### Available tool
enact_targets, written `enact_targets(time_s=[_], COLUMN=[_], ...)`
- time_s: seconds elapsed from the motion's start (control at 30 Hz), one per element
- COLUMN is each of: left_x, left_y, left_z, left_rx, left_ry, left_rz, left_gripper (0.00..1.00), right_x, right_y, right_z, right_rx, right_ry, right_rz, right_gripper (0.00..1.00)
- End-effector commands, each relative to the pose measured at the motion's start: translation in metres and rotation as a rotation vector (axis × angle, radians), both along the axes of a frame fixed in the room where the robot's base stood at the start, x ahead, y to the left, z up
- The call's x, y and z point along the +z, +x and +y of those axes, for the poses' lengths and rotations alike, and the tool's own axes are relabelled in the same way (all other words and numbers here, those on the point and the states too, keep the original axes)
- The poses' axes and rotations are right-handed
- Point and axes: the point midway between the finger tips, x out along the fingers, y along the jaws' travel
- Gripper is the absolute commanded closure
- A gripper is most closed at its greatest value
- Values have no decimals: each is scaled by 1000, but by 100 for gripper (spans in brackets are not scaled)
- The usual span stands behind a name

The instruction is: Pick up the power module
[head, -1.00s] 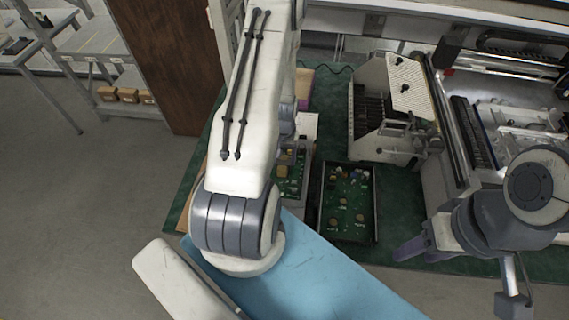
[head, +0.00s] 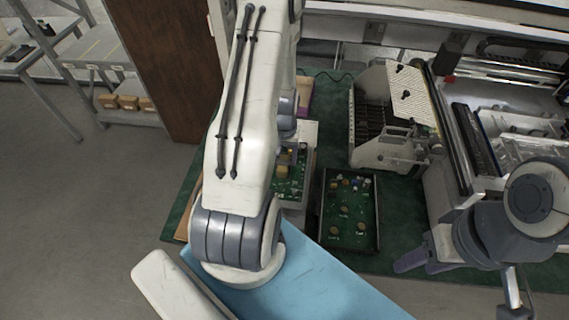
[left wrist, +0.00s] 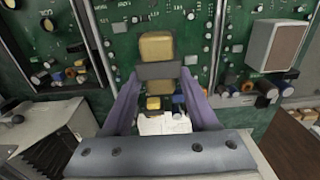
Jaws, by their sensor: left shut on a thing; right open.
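The power module appears to be a yellow block (left wrist: 156,46), with a grey bar across it in the left wrist view. My left gripper (left wrist: 162,72) has purple fingers and is shut on this block, over a green circuit board (left wrist: 115,65). Whether the block touches the board is unclear. In the head view, the yellow block (head: 283,159) shows beside my left arm, over the left board (head: 292,187); the arm hides most of my left gripper. My right gripper (head: 415,262) is open and empty, low over the table's right part.
A dark tray with a green board (head: 349,208) lies right of the left board. A white rack (head: 385,120) and a large machine (head: 510,120) stand beyond and to the right. The green mat (head: 335,95) has a clear strip at the back. Shelves stand at far left.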

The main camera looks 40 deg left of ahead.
Motion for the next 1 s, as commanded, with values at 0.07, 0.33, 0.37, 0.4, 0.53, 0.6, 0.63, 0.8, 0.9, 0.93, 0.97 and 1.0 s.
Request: enact_targets(time_s=[0.07,0.33,0.37,0.4,0.53,0.6,0.63,0.8,0.9,0.93,0.97,1.0], left_x=[6,33,36,41,54,60,62,71,75,76,77,79], left_y=[1,2,2,2,1,1,2,1,1,1,1,1], left_z=[-9,-55,-61,-68,-90,-99,-102,-113,-116,-117,-117,-117], left_rx=[-3,-7,-8,-6,-6,-4,-5,-1,0,0,0,0], left_ry=[2,2,2,2,1,1,0,1,0,0,0,0], left_rz=[-3,-6,-6,-6,-4,-5,-4,-3,-1,-1,-1,-1], left_gripper=[100,100,100,100,100,100,100,100,100,100,100,100], right_x=[-5,-20,-21,-23,-28,-30,-30,-31,-29,-28,-27,-26], right_y=[0,0,0,0,0,0,0,0,0,0,0,0], right_z=[0,0,0,0,0,0,0,0,0,0,0,0], right_rx=[0,0,0,0,1,1,1,1,1,1,1,1], right_ry=[0,0,0,0,0,0,0,0,0,0,0,0], right_rz=[0,0,0,0,0,0,0,0,0,0,0,0], right_gripper=[48,48,48,48,48,48,48,48,48,48,48,48])
